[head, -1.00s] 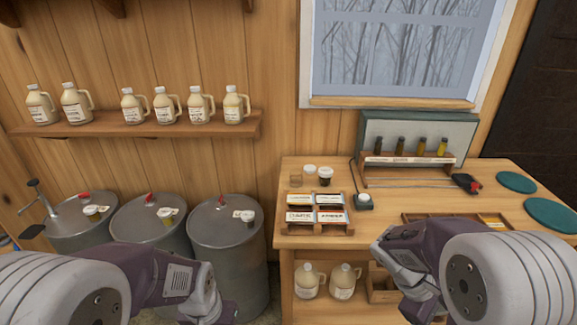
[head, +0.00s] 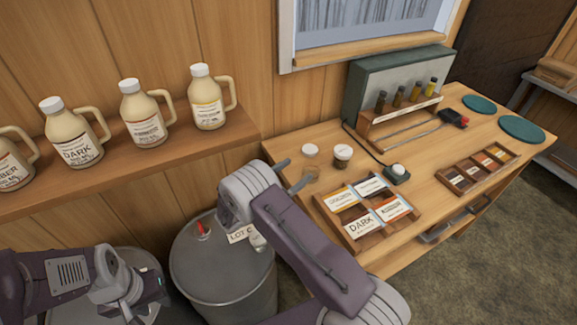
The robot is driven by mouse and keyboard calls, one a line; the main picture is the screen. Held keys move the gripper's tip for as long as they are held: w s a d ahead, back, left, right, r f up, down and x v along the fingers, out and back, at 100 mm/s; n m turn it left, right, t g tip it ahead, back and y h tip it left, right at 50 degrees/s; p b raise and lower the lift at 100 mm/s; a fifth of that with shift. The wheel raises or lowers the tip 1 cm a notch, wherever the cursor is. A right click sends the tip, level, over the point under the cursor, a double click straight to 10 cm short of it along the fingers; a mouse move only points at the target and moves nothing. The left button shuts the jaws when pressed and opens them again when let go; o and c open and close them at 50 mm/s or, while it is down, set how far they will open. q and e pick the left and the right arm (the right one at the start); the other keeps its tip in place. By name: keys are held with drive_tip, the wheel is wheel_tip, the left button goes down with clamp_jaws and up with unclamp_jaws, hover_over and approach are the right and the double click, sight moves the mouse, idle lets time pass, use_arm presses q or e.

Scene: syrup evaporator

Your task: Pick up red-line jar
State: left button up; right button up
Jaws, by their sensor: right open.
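My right gripper (head: 293,174) is open and empty at the table's left edge. No red line can be made out on any of these jars, so I cannot tell which is the red-line jar. My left gripper (head: 148,296) is low at the left in front of the drums; its fingers are not clear.
A wooden rack of label cards (head: 352,227) sits right of my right gripper. A corded device (head: 397,173) and a sample-bottle stand (head: 400,112) are behind it. A shelf of jugs (head: 147,178) is at upper left.

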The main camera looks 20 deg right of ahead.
sight(316, 163)
drive_tip(key=shift+s+d+f, duration=0.2)
drive_tip(key=shift+s, duration=0.3)
drive_tip(key=shift+s+d+f, duration=0.15)
drive_tip(key=shift+s+d, duration=0.05)
drive_tip(key=shift+s, duration=0.3)
drive_tip(key=shift+s+d, duration=0.2)
drive_tip(key=shift+w+d+r, duration=0.1)
drive_tip(key=shift+w+d, duration=0.05)
drive_tip(key=shift+w, duration=0.15)
drive_tip(key=shift+w+d+p, duration=0.45)
drive_tip(key=shift+w+d, duration=0.4)
drive_tip(key=shift+w, duration=0.05)
drive_tip(key=shift+d, duration=0.35)
drive_tip(key=p+x, duration=0.1)
drive_tip(key=x, duration=0.3)
drive_tip(key=shift+d, duration=0.4)
drive_tip(key=shift+w+d, duration=0.2)
drive_tip(key=shift+d, duration=0.05)
drive_tip(key=shift+s, duration=0.1)
drive_tip(key=c, duration=0.4)
use_arm(q)
drive_tip(key=r, duration=0.1)
drive_tip(key=s+d+r, duration=0.1)
drive_tip(key=shift+s+d+r, duration=0.2)
drive_tip(key=shift+s+r, duration=0.05)
drive_tip(key=shift+r, duration=0.15)
use_arm(e)
drive_tip(key=c, duration=1.1)
